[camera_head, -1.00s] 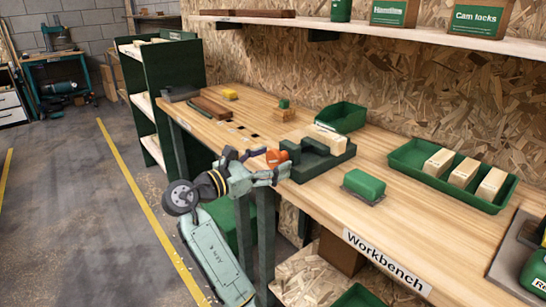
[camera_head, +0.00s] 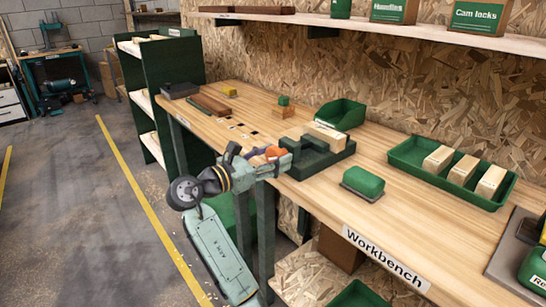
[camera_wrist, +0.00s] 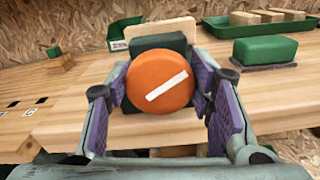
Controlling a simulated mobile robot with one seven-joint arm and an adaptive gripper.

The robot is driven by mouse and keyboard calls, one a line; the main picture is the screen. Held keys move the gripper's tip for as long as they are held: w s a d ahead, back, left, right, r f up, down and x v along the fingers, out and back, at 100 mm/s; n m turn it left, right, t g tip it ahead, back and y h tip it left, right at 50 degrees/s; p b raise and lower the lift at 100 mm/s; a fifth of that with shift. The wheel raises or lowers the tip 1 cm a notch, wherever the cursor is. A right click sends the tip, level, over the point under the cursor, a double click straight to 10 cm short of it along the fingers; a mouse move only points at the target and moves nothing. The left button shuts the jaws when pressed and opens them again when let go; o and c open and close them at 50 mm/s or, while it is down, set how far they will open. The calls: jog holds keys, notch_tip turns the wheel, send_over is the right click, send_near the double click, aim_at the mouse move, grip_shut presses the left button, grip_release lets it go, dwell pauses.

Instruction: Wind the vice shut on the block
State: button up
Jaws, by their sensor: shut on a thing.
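The dark green vice (camera_head: 318,165) stands near the front edge of the workbench. Its orange round knob (camera_wrist: 158,82) faces me in the wrist view, with a white bar on it tilted up to the right. My gripper (camera_wrist: 160,90) is shut on this knob, with purple finger pads at its left and right sides. In the head view, my gripper (camera_head: 270,160) reaches the knob from the front edge. The pale wooden block (camera_head: 325,138) sits in the vice behind the green jaw, and its top shows in the wrist view (camera_wrist: 160,30). Any gap between jaw and block is hidden.
A green-topped item (camera_head: 363,182) sits right of the vice. A green tray (camera_head: 405,155) with pale blocks is further right. A green bin (camera_head: 340,114) is behind the vice. Brown bars (camera_head: 208,104) lie at the left. Bare benchtop (camera_head: 385,210) lies along the front.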

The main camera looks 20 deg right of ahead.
jog(key=shift+c, duration=1.2)
jog(key=shift+m, duration=0.3)
